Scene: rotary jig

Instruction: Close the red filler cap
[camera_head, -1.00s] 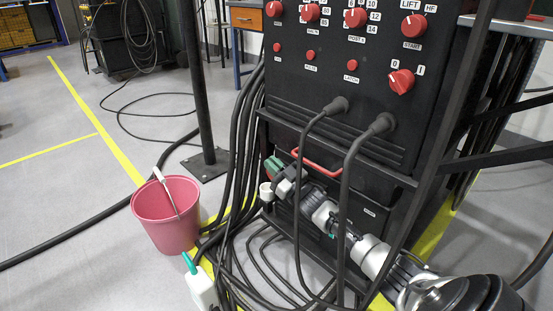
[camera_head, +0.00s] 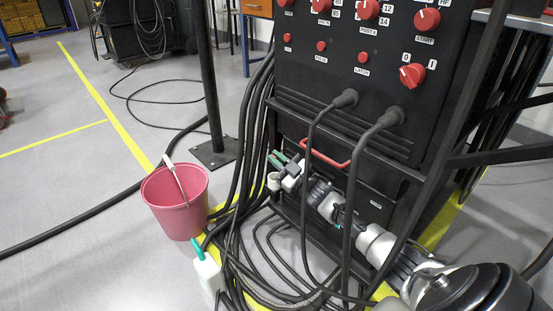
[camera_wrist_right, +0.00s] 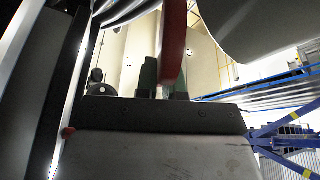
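My right arm reaches from the lower right to the lower left of the black cabinet (camera_head: 342,90). Its gripper (camera_head: 281,158) has green fingertips by the cabinet's left edge, next to black hoses. In the right wrist view, two green fingers (camera_wrist_right: 165,82) stand a little apart, and a red curved piece (camera_wrist_right: 173,40) runs up at them, overlapping the right one. I cannot tell whether this piece is the filler cap or whether the fingers grip it. No filler cap can be made out in the head view.
A red handle (camera_head: 325,158) sits on the cabinet front above my right arm. Thick black cables hang in front and coil on the floor. Floor beyond the bucket is mostly clear.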

